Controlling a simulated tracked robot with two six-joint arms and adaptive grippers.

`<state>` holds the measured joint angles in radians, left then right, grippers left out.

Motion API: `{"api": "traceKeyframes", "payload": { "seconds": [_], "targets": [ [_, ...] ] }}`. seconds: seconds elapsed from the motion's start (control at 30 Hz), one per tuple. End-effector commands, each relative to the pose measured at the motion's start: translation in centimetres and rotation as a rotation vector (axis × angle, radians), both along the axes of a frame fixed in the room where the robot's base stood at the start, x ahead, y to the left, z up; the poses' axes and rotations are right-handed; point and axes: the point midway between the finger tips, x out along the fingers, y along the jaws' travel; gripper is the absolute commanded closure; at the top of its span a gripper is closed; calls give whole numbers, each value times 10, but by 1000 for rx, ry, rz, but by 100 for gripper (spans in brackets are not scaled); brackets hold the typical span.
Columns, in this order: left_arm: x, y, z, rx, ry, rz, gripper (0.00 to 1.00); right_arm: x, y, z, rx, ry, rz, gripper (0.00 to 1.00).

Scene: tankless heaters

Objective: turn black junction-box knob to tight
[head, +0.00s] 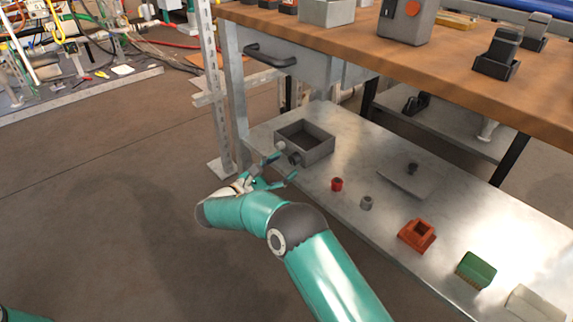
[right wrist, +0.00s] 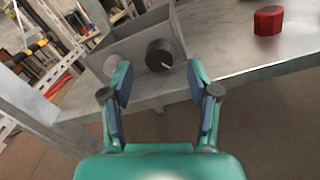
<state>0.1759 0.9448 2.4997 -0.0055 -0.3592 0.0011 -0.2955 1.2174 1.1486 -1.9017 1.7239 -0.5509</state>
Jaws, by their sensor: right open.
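The grey junction box (head: 312,146) is an open-topped box on the metal lower shelf, and it also shows in the right wrist view (right wrist: 141,42). The black knob (right wrist: 159,56) with a white pointer line sits on its near side wall. In the head view the knob (head: 295,159) is small and close to my fingers. A lighter grey knob (right wrist: 112,66) is to its left on the same wall. My right gripper (right wrist: 160,92) is open, its fingers to either side and short of the black knob, with nothing between them. My left gripper is not in view.
The shelf (head: 350,205) holds a red knob (head: 337,184), a grey knob (head: 366,202), a flat plate (head: 403,182), an orange-red block (head: 417,236) and a green block (head: 476,270). The wooden tabletop (head: 400,60) overhangs above. A table leg (head: 237,90) stands left of the box.

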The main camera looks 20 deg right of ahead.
Motion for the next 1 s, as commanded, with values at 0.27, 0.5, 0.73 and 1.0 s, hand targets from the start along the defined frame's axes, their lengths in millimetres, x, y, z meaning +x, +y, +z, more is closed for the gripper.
{"api": "traceKeyframes", "payload": {
  "seconds": [0.27, 0.5, 0.73, 1.0],
  "targets": [
    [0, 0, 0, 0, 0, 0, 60, -22, 54, -2, -1, 0, 5, 40],
    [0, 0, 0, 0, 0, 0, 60, -35, 85, -3, 0, -1, 2, 40],
    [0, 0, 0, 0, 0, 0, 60, -38, 91, -3, 1, 0, 0, 40],
    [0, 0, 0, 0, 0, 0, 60, -38, 88, -7, 11, 12, 2, 40]
  ]
}}
